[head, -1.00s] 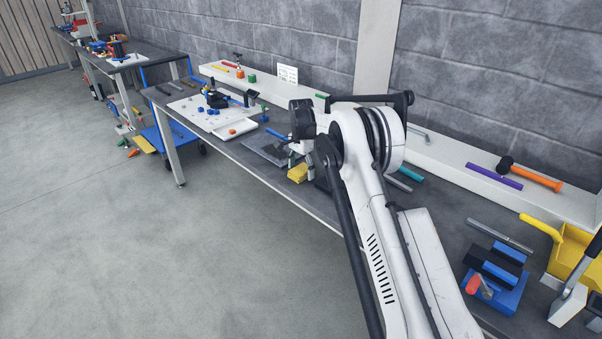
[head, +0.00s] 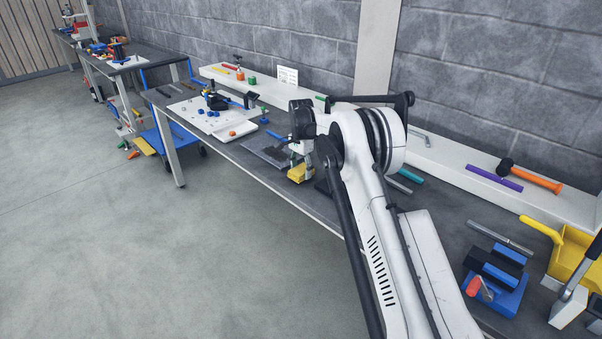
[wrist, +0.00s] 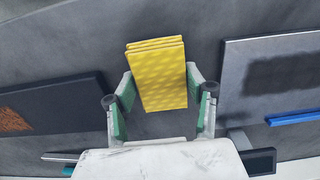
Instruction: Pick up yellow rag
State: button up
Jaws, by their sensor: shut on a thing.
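The yellow rag (wrist: 158,78) is a folded, patterned block in the middle of the wrist view. My gripper (wrist: 160,92) has one finger on each side of it, shut on it. In the head view the rag (head: 297,174) shows small at the front edge of the dark workbench, below my gripper (head: 299,168). My arm hides part of that area. I cannot tell whether the rag touches the bench.
A grey plate (wrist: 275,80) with a blue bar (wrist: 292,118) lies right of the rag in the wrist view. A dark flat block (wrist: 50,103) lies left. In the head view, a white tray (head: 236,131) stands farther along the bench.

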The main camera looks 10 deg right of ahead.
aim_at(299, 171)
jog(key=r, duration=0.4)
jog(key=shift+s+a, duration=0.4)
jog(key=s+a+r+b, duration=0.1)
jog(key=s+a+r, duration=0.5)
jog(key=s+a, duration=0.1)
jog(key=shift+s, duration=0.4)
jog(key=shift+r, duration=0.1)
